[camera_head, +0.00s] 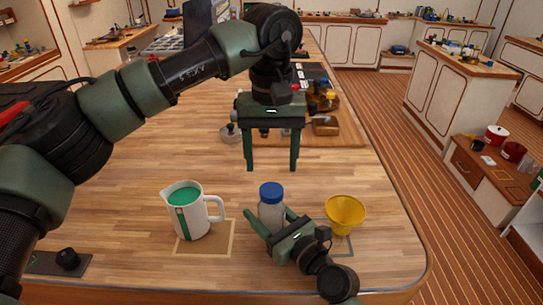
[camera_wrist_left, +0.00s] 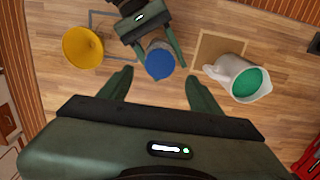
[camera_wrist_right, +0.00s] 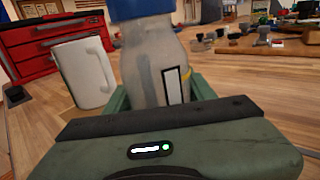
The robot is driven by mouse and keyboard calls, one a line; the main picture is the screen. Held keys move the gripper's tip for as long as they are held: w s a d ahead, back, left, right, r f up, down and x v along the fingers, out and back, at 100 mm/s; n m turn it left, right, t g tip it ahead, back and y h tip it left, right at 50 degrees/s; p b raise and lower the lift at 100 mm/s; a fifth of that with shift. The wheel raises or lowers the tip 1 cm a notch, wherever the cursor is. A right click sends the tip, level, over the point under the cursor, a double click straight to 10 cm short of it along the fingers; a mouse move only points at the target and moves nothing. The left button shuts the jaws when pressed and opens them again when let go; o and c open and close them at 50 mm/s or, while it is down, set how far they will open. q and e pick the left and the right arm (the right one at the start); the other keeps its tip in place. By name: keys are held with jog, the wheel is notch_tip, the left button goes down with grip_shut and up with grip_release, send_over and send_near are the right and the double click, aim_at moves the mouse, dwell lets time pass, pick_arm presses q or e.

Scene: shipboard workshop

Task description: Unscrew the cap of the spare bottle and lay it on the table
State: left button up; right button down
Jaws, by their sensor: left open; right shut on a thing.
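The spare bottle (camera_head: 271,213) is a translucent bottle standing upright on the table, with a blue cap (camera_head: 271,191) on its neck. My right gripper (camera_head: 268,226) is shut around the bottle's body; its fingers flank the body in the right wrist view, where the bottle (camera_wrist_right: 152,62) fills the middle. My left gripper (camera_head: 271,168) is open and empty, pointing down above the table behind the bottle. In the left wrist view the blue cap (camera_wrist_left: 160,63) lies beyond and between the open fingers, apart from them.
A white jug (camera_head: 190,215) with green contents stands left of the bottle on a tan marked square. A yellow funnel (camera_head: 345,214) stands to the right. A wooden board (camera_head: 345,137) with small items lies farther back. Bare table (camera_head: 130,180) lies at the left.

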aim_at(271, 190)
pick_arm(q)
notch_tip(271, 190, down, 7)
jog(key=shift+f, duration=0.1)
dwell(0.3)
